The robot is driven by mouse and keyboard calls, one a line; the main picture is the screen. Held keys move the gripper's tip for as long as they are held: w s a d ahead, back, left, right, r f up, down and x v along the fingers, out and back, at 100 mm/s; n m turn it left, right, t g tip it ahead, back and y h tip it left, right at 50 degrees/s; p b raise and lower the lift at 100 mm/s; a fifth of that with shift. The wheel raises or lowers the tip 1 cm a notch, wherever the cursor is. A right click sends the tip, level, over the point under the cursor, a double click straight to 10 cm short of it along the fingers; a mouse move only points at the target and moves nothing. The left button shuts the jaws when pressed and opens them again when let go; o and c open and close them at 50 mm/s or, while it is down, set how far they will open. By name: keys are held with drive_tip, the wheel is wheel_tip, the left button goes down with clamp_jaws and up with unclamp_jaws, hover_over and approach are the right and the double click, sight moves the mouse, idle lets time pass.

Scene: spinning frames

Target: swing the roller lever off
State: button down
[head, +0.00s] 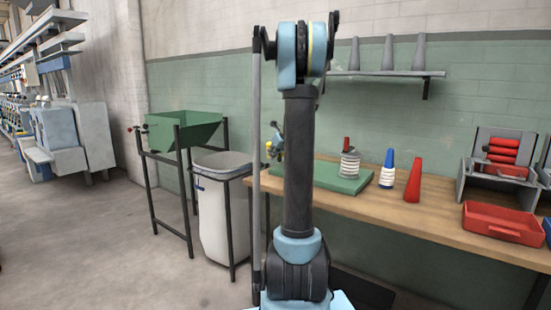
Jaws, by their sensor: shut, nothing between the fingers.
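I cannot clearly make out the roller lever. A lever-like part with a red knob (130,129) sticks out at the left of the green hopper (185,132), but I cannot tell whether it is the one. A grey stand with red rollers (504,150) stands at the right end of the workbench. My arm rises through the middle of the head view. A small blue and yellow part beside it looks like my wrist. My gripper's fingers cannot be made out, and part of the scene behind the arm is hidden.
A white bin (217,222) stands in a dark frame beside the hopper. The workbench (385,208) holds a green board (326,180), cones, a spool and a red tray (502,223). A shelf (391,73) with grey cones hangs above.

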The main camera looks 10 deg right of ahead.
drive_tip(key=shift+w+a, duration=0.35)
drive_tip(key=shift+w, duration=0.45)
drive_tip(key=shift+d, duration=0.1)
